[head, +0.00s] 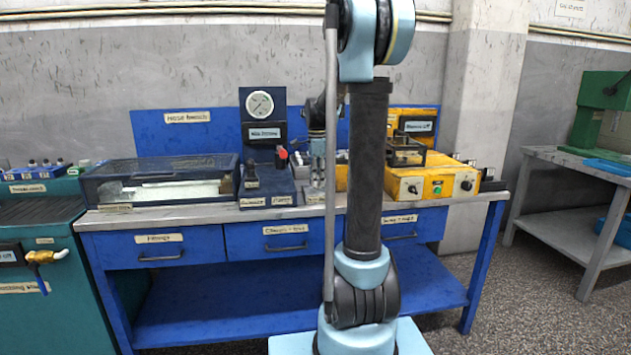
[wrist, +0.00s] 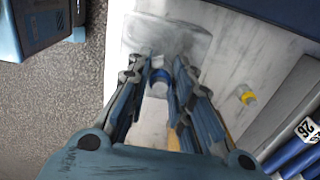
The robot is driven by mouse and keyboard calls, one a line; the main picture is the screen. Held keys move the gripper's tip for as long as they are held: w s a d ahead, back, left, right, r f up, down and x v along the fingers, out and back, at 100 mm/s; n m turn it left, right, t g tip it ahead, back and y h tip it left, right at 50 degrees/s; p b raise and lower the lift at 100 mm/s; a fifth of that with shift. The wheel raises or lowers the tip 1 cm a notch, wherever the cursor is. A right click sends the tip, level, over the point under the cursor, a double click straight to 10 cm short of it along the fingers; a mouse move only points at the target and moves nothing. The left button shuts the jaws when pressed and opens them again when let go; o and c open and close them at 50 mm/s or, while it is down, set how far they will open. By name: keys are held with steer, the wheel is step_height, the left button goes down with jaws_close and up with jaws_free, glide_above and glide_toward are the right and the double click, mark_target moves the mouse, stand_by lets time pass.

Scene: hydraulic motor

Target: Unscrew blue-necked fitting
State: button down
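The blue-necked fitting (wrist: 158,82) shows in the wrist view as a pale, rounded piece with a blue band. It stands between the two fingers of my gripper (wrist: 163,66). The fingers reach down on both sides of it, close to its sides. I cannot tell whether they touch it. In the head view my gripper (head: 318,172) points down over the bench top, just right of the gauge stand. The fitting cannot be made out there.
A fitting with a yellow band (wrist: 246,95) stands to the right in the wrist view. The blue gauge stand (head: 262,140) is left of my gripper, and a yellow unit (head: 440,184) is to the right. A lidded case (head: 160,180) sits on the bench's left.

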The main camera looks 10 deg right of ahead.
steer(key=shift+n, duration=2.9)
steer(key=shift+n, duration=0.6)
steer(key=n, duration=0.3)
steer(key=shift+r+n, duration=0.1)
steer(key=shift+n, duration=0.6)
steer(key=n, duration=0.3)
steer(key=shift+n, duration=1.4)
